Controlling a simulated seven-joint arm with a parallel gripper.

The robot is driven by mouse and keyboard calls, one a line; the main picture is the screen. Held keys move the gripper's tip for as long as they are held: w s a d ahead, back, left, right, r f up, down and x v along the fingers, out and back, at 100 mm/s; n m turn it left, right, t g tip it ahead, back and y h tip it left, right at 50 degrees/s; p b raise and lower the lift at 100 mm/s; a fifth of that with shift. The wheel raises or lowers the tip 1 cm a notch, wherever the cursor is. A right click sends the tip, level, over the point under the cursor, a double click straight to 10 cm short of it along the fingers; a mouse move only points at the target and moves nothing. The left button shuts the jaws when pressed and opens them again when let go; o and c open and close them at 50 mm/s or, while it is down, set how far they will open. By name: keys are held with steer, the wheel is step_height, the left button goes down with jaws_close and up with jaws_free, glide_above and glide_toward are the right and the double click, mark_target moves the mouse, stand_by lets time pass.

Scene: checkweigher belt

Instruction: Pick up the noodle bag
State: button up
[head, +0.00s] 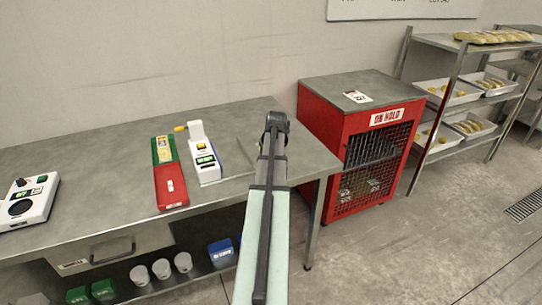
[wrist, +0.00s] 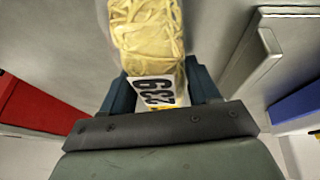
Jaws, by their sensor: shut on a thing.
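The bag's far end runs out of the top of the wrist view. In the head view my arm reaches over the right part of the grey table (head: 95,150), and the bag cannot be made out there.
A red and green board (head: 171,190) and a white device (head: 205,165) with a yellow handle are left of my arm. A white control box (head: 28,200) is at the far left. A red ON HOLD cage (head: 335,130) stands right of the table.

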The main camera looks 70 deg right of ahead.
steer(key=c, duration=0.4)
step_height(320, 180, up, 9)
steer(key=shift+r, duration=0.1)
steer(key=shift+w+r, duration=0.2)
steer(key=shift+r, duration=0.05)
steer(key=shift+m, duration=0.3)
steer(key=shift+w+a+r, duration=0.25)
steer(key=shift+w+a, duration=0.8)
steer(key=shift+w, duration=1.35)
steer(key=shift+w+a+r, duration=0.2)
steer(key=shift+w+a, duration=0.85)
steer(key=shift+w, duration=1.4)
steer(key=shift+w+a+r, duration=0.25)
steer(key=shift+w+a, duration=0.8)
steer(key=shift+w, duration=1.35)
